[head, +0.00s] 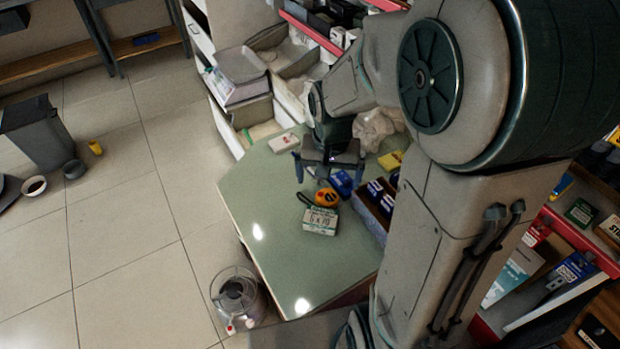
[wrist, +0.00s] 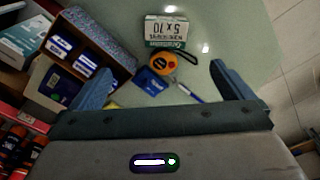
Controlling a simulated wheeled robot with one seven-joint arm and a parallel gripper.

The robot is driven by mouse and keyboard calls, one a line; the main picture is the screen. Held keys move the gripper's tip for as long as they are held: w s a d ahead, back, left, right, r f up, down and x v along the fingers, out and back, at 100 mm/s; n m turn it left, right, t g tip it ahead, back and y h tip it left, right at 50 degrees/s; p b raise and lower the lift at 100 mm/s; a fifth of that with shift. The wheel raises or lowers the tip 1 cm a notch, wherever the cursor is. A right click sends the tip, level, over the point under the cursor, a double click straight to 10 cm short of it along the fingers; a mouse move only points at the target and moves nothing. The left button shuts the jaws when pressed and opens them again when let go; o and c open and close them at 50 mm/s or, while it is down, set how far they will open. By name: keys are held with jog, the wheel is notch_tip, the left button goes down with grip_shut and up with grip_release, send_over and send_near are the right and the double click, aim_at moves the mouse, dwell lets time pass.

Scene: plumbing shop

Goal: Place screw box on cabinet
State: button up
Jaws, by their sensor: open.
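A small white and green screw box marked "5 x 70" (head: 319,220) lies on the green tabletop (head: 275,225). In the wrist view the screw box (wrist: 165,32) is at the top centre, beyond the fingertips. My gripper (head: 328,172) is open and empty above the table, on the far side of the screw box in the head view. In the wrist view its fingers (wrist: 160,75) are spread wide with nothing between them at tip level. I cannot tell for certain which piece of furniture is the cabinet; a white drawer unit (head: 240,115) stands behind the table.
An orange tape measure (head: 327,197) and a blue item (head: 342,183) lie close to the screw box. A divided box of small packs (wrist: 90,50) stands beside them. The table's front left part is clear. A clear bucket (head: 238,297) stands on the floor.

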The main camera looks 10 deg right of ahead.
jog(key=m, duration=0.1)
send_over(321, 215)
notch_tip(321, 215, down, 6)
jog(key=shift+m+g, duration=0.3)
jog(key=shift+g, duration=0.1)
jog(key=f, duration=0.8)
jog(key=shift+w+d+f, duration=0.15)
jog(key=shift+w+d, duration=0.05)
jog(key=shift+w, duration=0.05)
jog(key=shift+s+a+f, duration=0.1)
jog(key=shift+s+f, duration=0.05)
jog(key=shift+f, duration=1.15)
jog(key=shift+s+a+f, duration=0.1)
jog(key=shift+s+f, duration=0.05)
jog(key=shift+f, duration=1.15)
jog(key=c, duration=1.3)
jog(key=shift+c, duration=0.4)
jog(key=shift+r, duration=0.15)
